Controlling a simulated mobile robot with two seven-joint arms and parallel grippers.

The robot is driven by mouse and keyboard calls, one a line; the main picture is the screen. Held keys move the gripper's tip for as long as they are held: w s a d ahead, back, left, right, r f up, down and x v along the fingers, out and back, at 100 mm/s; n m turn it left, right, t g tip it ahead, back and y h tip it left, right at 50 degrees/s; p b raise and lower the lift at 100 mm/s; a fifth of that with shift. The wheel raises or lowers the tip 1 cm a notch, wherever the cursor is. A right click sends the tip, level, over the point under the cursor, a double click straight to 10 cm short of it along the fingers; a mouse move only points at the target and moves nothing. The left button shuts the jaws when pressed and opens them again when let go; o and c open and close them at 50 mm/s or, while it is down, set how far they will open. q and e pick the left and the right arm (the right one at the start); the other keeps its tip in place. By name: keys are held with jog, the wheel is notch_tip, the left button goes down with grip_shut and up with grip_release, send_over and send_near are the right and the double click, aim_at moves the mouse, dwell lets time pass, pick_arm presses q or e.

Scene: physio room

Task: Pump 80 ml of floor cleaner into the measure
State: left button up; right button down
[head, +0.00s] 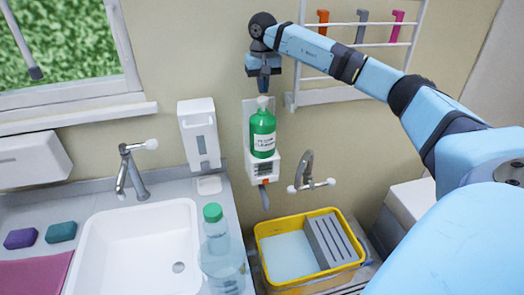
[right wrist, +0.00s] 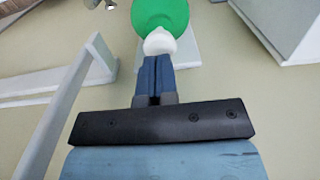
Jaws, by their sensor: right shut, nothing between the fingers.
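The green floor cleaner bottle (head: 263,133) with a white label stands upright in a wall holder (head: 264,165). Its white pump head (head: 263,102) is on top. My right gripper (head: 264,86) is shut and empty, pointing down directly above the pump head. In the right wrist view the closed fingers (right wrist: 154,72) reach to the edge of the white pump head (right wrist: 160,42), with the green bottle (right wrist: 160,15) beyond; I cannot tell whether they touch. A dark outlet (head: 264,196) hangs below the holder. I cannot make out a measure. My left gripper is not in view.
A yellow bucket (head: 259,231) with pale liquid and a grey insert stands below right, near a wall tap (head: 309,183). A sink (head: 100,235), a clear bottle with a green cap (head: 213,213) and a white dispenser (head: 199,135) are left. A wall rack (head: 350,96) is close right.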

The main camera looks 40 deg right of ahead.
aim_at(263, 98)
jog(key=shift+f+b, duration=0.45)
jog(key=shift+f, duration=1.3)
jog(key=shift+r+p, duration=1.25)
jog(key=shift+r, duration=0.7)
jog(key=shift+f, duration=0.15)
